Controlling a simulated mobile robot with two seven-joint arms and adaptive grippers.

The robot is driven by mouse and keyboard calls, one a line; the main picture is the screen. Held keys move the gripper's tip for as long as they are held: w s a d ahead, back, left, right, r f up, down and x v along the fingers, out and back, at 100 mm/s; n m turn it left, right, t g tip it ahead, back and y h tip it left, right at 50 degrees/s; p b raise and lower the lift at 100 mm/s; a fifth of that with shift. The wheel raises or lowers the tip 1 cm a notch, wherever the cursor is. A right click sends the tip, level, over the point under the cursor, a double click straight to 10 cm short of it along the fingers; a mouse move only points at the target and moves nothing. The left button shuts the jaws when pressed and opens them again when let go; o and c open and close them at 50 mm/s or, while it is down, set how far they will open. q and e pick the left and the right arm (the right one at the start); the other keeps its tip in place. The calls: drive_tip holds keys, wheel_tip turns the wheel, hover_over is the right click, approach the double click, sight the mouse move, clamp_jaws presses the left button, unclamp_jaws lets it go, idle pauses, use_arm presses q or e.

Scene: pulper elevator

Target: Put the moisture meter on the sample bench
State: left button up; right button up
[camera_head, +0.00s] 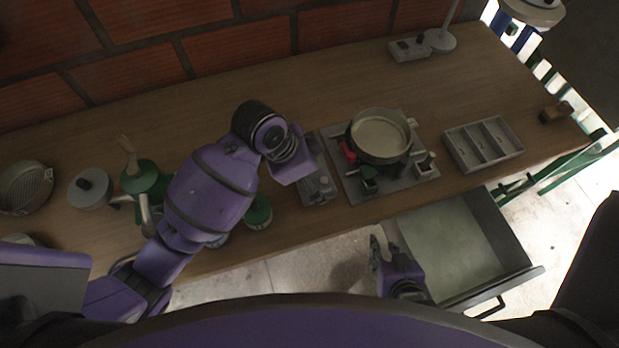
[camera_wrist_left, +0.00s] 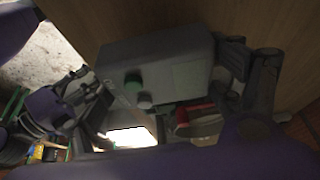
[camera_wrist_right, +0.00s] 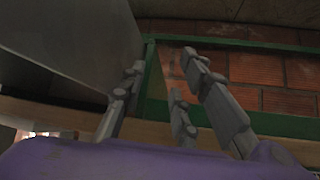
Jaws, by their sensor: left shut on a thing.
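The moisture meter appears to be the grey box with a green and a grey knob (camera_wrist_left: 155,62) in the left wrist view. In the head view it is the grey device (camera_head: 319,188) on or just above the wooden bench (camera_head: 300,88), left of the pot; I cannot tell if it touches the wood. My left gripper (camera_wrist_left: 170,85) is shut on it; in the head view its fingers are mostly hidden by my wrist. My right gripper (camera_head: 384,256) is open and empty by the open drawer's left side; its spread fingers show in the right wrist view (camera_wrist_right: 160,90).
A pot (camera_head: 381,137) stands on a grey plate (camera_head: 355,188) with small items around it. A divided tray (camera_head: 485,143) is to its right. The drawer (camera_head: 505,230) is pulled out. Bare wood lies behind.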

use_arm(q)
drive_tip(key=shift+w+a+f, duration=0.1)
drive_tip(key=shift+w+f, duration=0.1)
drive_tip(key=f, duration=0.3)
drive_tip(key=shift+w+a, duration=0.25)
drive_tip(key=shift+f, duration=0.4)
drive_tip(key=shift+f, duration=0.1)
drive_tip(key=o, duration=1.3)
drive_tip(key=shift+c, duration=0.2)
drive_tip(key=v, duration=1.2)
